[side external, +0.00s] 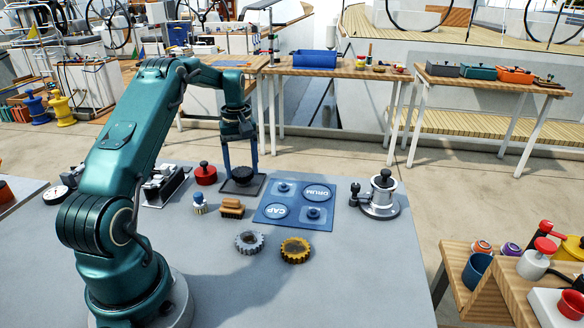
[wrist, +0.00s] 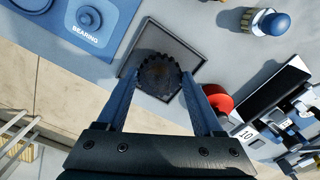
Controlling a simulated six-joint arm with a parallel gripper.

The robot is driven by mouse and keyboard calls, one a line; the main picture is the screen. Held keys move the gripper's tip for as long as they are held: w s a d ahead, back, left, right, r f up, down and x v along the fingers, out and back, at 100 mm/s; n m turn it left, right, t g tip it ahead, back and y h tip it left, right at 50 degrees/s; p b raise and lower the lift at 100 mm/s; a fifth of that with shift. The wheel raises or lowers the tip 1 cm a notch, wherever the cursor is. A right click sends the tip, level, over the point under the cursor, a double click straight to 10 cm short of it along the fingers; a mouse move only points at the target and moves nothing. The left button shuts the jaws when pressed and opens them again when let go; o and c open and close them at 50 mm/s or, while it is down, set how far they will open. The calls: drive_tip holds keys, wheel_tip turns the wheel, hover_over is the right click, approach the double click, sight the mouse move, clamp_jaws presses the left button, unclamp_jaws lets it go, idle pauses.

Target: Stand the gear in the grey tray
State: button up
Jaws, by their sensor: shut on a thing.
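A dark toothed gear (side external: 243,174) is between the blue fingers of my gripper (side external: 241,170), which is shut on it. In the wrist view the gear (wrist: 160,78) shows between the fingertips (wrist: 161,84), over the floor of the square grey tray (wrist: 197,38). The tray (side external: 226,190) lies on the grey table under my gripper in the side view. The gear looks level and within the tray's outline. I cannot tell whether its underside touches the tray floor.
A silver gear (side external: 249,242) and a yellow gear (side external: 295,250) lie nearer the front. The blue board (side external: 285,220) is close on the tray's right.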

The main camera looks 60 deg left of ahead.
sight(242, 172)
drive_tip(key=shift+f, duration=0.65)
drive_tip(key=o, duration=1.3)
drive_tip(key=shift+c, duration=0.2)
drive_tip(key=shift+r, duration=0.15)
wheel_tip(242, 172, up, 11)
